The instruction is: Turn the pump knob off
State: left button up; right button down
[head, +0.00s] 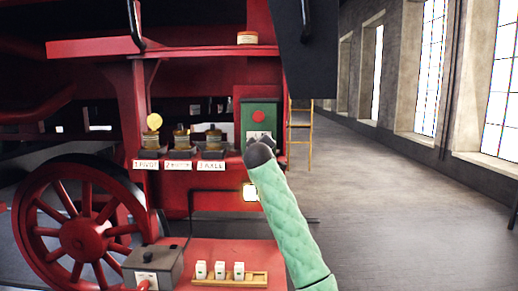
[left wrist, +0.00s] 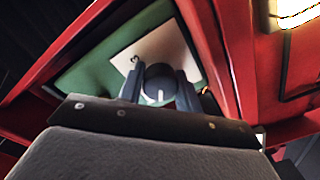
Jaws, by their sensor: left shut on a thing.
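The pump knob (left wrist: 160,84) is dark and round with a white mark, on a white plate (left wrist: 147,50) of a green panel (left wrist: 92,80). My left gripper (left wrist: 160,90) has one finger on each side of the knob and is shut on it. In the head view the green panel (head: 246,112) has a red round spot (head: 259,117) above the white plate. There my left gripper (head: 261,143), on a green padded arm, reaches the panel's lower part and hides the knob. I cannot read the plate's lettering. My right gripper is in neither view.
Several labelled oilers (head: 181,140) stand on a red ledge left of the panel. A red spoked wheel (head: 82,240), a grey box (head: 153,264) and a wooden rack (head: 230,280) with white cups are lower left. A ladder (head: 301,130) stands behind. Open floor (head: 400,220) lies right.

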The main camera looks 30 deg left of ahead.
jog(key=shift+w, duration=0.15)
pick_arm(q)
jog(key=o, duration=1)
jog(key=shift+c, duration=0.2)
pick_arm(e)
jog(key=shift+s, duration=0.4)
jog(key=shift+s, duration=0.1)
pick_arm(q)
jog(key=shift+s, duration=0.1)
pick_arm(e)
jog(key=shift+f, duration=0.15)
pick_arm(q)
jog(key=shift+s+d+f+b, duration=0.1)
jog(key=shift+s+d+b, duration=0.05)
jog(key=shift+b, duration=0.15)
jog(key=b+v, duration=0.3)
jog(key=v, duration=0.4)
jog(key=shift+b, duration=0.3)
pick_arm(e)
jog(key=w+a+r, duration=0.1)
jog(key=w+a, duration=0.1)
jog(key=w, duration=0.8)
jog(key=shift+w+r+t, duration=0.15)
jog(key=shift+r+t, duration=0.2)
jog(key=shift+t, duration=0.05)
